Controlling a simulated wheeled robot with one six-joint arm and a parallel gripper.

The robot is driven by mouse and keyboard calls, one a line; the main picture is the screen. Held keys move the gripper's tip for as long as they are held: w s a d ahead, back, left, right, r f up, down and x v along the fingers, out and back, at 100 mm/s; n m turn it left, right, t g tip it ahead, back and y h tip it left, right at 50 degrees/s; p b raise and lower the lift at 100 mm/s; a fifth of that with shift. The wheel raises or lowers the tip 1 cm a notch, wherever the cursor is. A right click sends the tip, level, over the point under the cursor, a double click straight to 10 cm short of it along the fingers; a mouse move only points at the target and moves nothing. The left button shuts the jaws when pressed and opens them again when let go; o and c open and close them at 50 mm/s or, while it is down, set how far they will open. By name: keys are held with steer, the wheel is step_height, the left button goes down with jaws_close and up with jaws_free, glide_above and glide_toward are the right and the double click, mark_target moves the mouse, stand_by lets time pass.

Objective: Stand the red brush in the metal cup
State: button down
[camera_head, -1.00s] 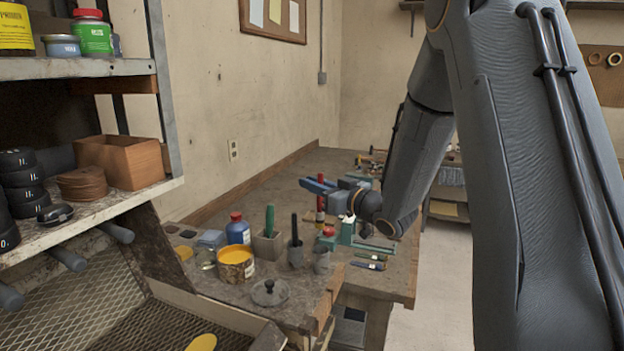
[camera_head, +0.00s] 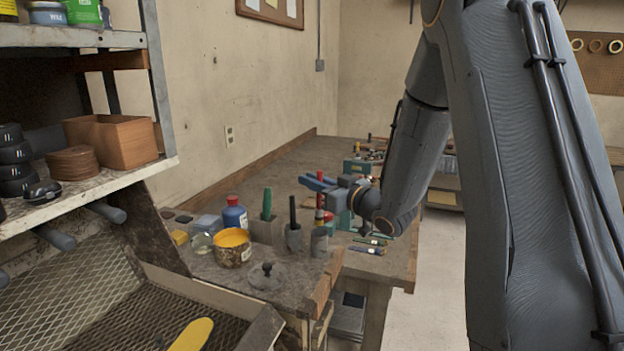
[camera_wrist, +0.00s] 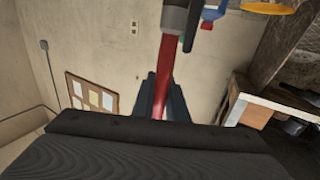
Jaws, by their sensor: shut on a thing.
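The red brush (camera_head: 320,203) is held upright in my gripper (camera_head: 318,181), whose blue fingers are shut on its handle. In the wrist view the red handle (camera_wrist: 164,75) runs from between the dark fingers (camera_wrist: 160,103) to a grey cylinder that looks like the metal cup (camera_wrist: 181,16). In the head view the grey metal cup (camera_head: 320,242) stands on the bench just below the brush, near the front edge. The brush's lower end meets the cup's rim; I cannot tell how far it is inside.
Left of the cup stand a grey holder with a black handle (camera_head: 293,240), a square holder (camera_head: 265,231) with a green handle, a blue bottle (camera_head: 235,216) and a yellow tin (camera_head: 233,254). A round lid (camera_head: 267,277) lies in front. A teal tool stands close behind.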

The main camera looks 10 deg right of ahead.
mark_target(317, 204)
steer(key=shift+f+b, duration=2)
steer(key=shift+f, duration=1.15)
steer(key=c, duration=1.7)
jaws_free()
steer(key=shift+b+v, duration=1)
steer(key=shift+v, duration=2.95)
